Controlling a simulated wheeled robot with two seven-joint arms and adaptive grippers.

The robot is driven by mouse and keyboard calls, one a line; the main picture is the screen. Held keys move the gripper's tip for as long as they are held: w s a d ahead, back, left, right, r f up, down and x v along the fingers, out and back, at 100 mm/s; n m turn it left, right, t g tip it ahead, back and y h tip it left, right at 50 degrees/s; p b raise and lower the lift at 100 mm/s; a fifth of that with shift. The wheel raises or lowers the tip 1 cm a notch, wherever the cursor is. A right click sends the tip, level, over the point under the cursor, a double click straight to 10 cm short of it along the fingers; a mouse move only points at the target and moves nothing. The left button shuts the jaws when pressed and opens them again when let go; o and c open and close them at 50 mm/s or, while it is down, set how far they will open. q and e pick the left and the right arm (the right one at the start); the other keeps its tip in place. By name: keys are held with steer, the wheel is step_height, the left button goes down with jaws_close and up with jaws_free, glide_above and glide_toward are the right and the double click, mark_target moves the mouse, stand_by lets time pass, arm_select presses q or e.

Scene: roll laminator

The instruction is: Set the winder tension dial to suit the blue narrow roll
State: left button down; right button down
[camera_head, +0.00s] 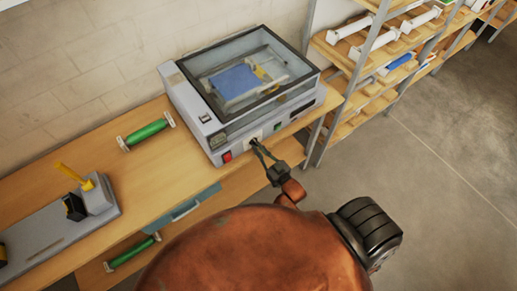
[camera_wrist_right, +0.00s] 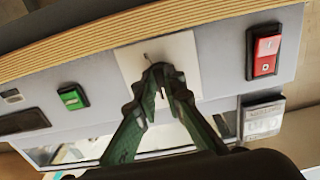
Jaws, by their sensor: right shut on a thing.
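The grey laminator (camera_head: 196,105) stands on the wooden bench with its clear lid down. A blue roll (camera_head: 235,82) shows through the lid. My right gripper (camera_head: 255,145) reaches the front panel, and its fingertips meet at a pale square plate that shows in the right wrist view (camera_wrist_right: 188,52). It is shut on the tension dial there, which the fingertips mostly hide. A small dark mark shows on the plate just beyond the fingertips, but the dial's scale and setting cannot be read. My left gripper is not in view.
A red switch (camera_wrist_right: 265,55) and a green button (camera_wrist_right: 72,97) flank the plate. A green roll (camera_head: 146,133) lies on the bench left of the laminator. Shelves (camera_head: 350,68) with white rolls and a blue roll (camera_head: 398,62) stand at the right. The floor at right is clear.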

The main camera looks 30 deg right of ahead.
steer(key=shift+f, duration=0.1)
steer(key=c, duration=2)
jaws_free()
steer(key=shift+s, duration=0.1)
steer(key=s, duration=0.8)
steer(key=s+d, duration=0.1)
steer(key=s, duration=0.3)
steer(key=shift+w, duration=0.1)
